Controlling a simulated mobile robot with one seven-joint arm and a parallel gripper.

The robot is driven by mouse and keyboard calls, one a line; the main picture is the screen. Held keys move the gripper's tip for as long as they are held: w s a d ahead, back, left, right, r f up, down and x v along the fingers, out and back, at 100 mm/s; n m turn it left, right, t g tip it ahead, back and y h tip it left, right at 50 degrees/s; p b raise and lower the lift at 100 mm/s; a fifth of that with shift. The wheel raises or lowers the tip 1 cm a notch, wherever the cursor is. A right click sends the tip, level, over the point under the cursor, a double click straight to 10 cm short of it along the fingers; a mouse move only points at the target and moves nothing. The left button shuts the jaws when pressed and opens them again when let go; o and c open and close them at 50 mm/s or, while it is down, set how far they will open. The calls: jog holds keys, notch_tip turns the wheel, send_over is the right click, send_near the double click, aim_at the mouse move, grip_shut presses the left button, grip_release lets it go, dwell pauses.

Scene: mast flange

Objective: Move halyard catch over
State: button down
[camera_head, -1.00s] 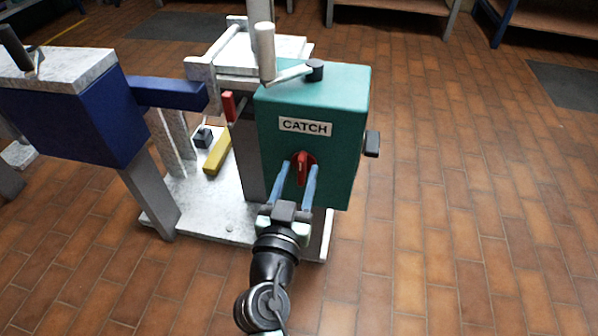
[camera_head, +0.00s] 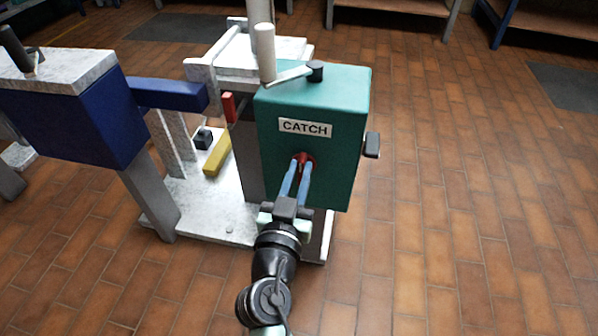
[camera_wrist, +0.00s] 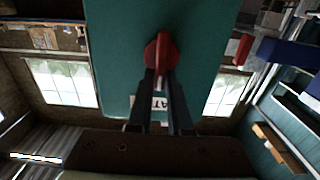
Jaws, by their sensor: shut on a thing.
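The halyard catch is a red knob (camera_head: 304,158) on the front of a teal box (camera_head: 345,120), below a white label reading CATCH (camera_head: 306,128). My gripper (camera_head: 302,168) has its two blue fingers closed together on the knob. In the head view the fingers hide most of the knob. In the wrist view the red knob (camera_wrist: 160,52) shows round with a raised bar down its middle, and the fingertips (camera_wrist: 160,72) meet on the bar's lower end. The label is partly hidden behind the fingers there.
A dark block (camera_head: 372,145) sticks out from the box's right side. A white lever (camera_head: 288,77) lies on top beside a pale post (camera_head: 265,52). A blue box with an arm (camera_head: 168,93), a red piece (camera_head: 229,107) and a yellow bar (camera_head: 217,156) stand left. Floor at right is clear.

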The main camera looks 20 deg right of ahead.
jog(key=shift+w+a+f+n+p, duration=0.15)
jog(key=shift+a+f+n+p, duration=0.25)
jog(key=shift+n, duration=2.6)
jog(key=shift+w+a+f+n+p, duration=0.1)
jog(key=shift+w+f+n+p, duration=0.3)
jog(key=shift+n, duration=2.6)
jog(key=shift+s+a+f+n+p, duration=0.2)
jog(key=shift+n+p, duration=0.4)
jog(key=shift+n, duration=2.4)
jog(key=shift+w, duration=0.15)
jog(key=c, duration=0.8)
grip_release()
jog(key=shift+c, duration=0.2)
jog(key=shift+r, duration=0.1)
